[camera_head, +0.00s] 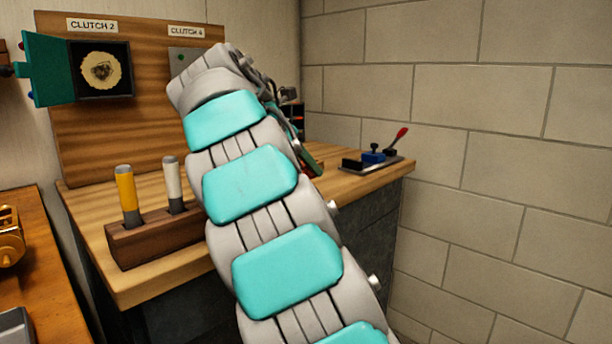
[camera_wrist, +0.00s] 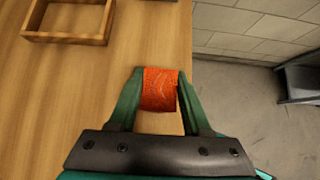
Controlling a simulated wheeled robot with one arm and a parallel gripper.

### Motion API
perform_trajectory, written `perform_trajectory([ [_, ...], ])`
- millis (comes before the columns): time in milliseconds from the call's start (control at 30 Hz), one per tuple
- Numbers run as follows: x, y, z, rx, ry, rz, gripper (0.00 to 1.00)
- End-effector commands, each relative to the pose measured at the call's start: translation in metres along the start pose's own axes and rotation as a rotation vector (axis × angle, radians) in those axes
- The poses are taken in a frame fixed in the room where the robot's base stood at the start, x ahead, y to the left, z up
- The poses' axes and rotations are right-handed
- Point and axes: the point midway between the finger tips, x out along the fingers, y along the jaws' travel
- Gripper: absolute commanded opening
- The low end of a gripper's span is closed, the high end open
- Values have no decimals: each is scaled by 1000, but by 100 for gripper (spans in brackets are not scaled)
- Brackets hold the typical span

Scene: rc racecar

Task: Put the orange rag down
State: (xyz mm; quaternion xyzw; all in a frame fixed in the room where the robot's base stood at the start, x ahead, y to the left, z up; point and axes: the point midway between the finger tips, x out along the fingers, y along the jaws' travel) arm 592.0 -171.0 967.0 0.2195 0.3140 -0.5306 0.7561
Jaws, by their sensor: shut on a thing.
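An orange rag (camera_wrist: 159,88) shows in the wrist view between the two green fingers of my gripper (camera_wrist: 158,95). My gripper is shut on it. From above, the rag overlaps the wooden worktop (camera_wrist: 110,75) close to its right edge. I cannot tell whether the rag touches the wood. In the head view my own arm hides the rag and most of my gripper; the bench top (camera_head: 345,183) shows on both sides of the arm.
A shallow wooden tray (camera_wrist: 69,38) lies at the upper left of the wrist view. Beyond the worktop's right edge is grey floor (camera_wrist: 245,95). In the head view, a wooden block (camera_head: 150,240) holds yellow and white sticks, and a red-handled lever device (camera_head: 375,158) sits at the right end.

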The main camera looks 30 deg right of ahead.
Motion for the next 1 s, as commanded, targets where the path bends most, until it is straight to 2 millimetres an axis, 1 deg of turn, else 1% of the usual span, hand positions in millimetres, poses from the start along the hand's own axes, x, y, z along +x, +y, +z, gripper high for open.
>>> perform_trajectory([
  [267,4,4,4,1,-1,0,0],
  [500,13,13,10,0,0,2,0],
  [767,22,11,0,0,-1,1,0],
  [900,30,11,-9,-1,0,-2,0],
  [1000,33,12,-12,-2,-1,2,0],
])
